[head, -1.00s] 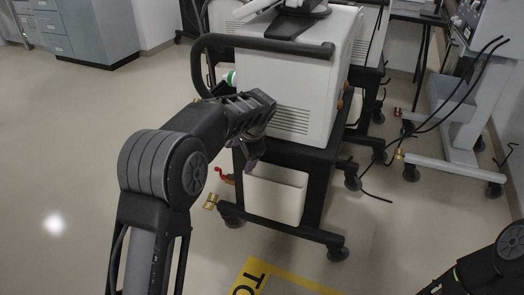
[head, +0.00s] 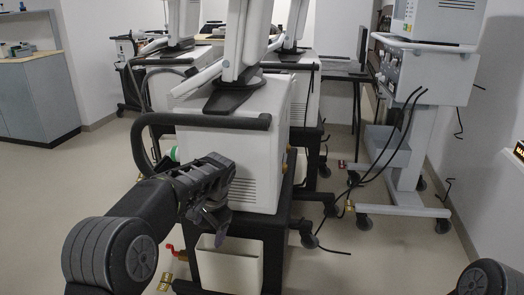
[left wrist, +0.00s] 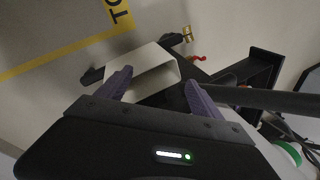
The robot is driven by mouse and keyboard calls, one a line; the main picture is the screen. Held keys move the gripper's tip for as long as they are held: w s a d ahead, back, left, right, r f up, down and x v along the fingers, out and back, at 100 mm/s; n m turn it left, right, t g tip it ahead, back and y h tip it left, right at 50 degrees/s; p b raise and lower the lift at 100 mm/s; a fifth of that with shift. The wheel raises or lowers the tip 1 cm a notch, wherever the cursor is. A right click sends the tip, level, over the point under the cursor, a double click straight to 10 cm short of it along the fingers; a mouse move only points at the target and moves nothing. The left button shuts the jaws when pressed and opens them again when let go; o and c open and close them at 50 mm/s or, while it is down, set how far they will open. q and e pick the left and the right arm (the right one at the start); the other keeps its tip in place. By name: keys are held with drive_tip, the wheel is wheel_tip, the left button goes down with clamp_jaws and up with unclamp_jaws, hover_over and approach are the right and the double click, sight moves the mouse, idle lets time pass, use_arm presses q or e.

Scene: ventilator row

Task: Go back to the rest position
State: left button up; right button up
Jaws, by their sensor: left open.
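My left gripper (head: 212,218) is in front of the near ventilator cart's white cabinet (head: 232,145) in the head view. In the left wrist view its two purple-grey fingers (left wrist: 160,88) are spread apart, with nothing between them. A white open bin (left wrist: 150,72) on the cart's lower part shows beyond the fingers; it also shows in the head view (head: 230,268). My right gripper is not in view; only a dark part of my right arm shows at the lower right corner of the head view.
The cart's black handle (head: 205,120) runs close above my left forearm. A red valve lever (head: 177,254) and brass fittings are low beside the bin. Other carts stand behind, and a grey wheeled stand (head: 410,150) with hanging cables is at right. The floor at left is clear.

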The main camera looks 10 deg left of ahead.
use_arm(q)
drive_tip(key=d+f+n+t+h, duration=0.1)
drive_tip(key=d+f+t+h, duration=0.15)
drive_tip(key=d+f, duration=0.75)
drive_tip(key=s+d+f+n+h, duration=0.2)
drive_tip(key=s+d+f+h, duration=0.15)
drive_tip(key=s+f, duration=0.5)
drive_tip(key=s+d+f+n+g, duration=0.1)
drive_tip(key=s+f+n, duration=0.1)
drive_tip(key=s+f, duration=0.5)
drive_tip(key=s+f+n+g, duration=0.2)
drive_tip(key=s, duration=1)
drive_tip(key=s+d+f+n+g, duration=0.1)
drive_tip(key=s+f+n, duration=0.1)
drive_tip(key=s+f, duration=0.5)
drive_tip(key=s+r+h+p, duration=0.1)
drive_tip(key=s+r+p, duration=0.2)
drive_tip(key=r+p, duration=2.3)
wheel_tip(320, 180, up, 3)
drive_tip(key=shift+d+f, duration=0.2)
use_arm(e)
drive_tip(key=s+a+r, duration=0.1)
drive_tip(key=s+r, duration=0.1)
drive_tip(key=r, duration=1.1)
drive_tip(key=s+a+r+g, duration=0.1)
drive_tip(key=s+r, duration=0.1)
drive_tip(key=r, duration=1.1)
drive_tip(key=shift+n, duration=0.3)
use_arm(q)
drive_tip(key=shift+c, duration=0.2)
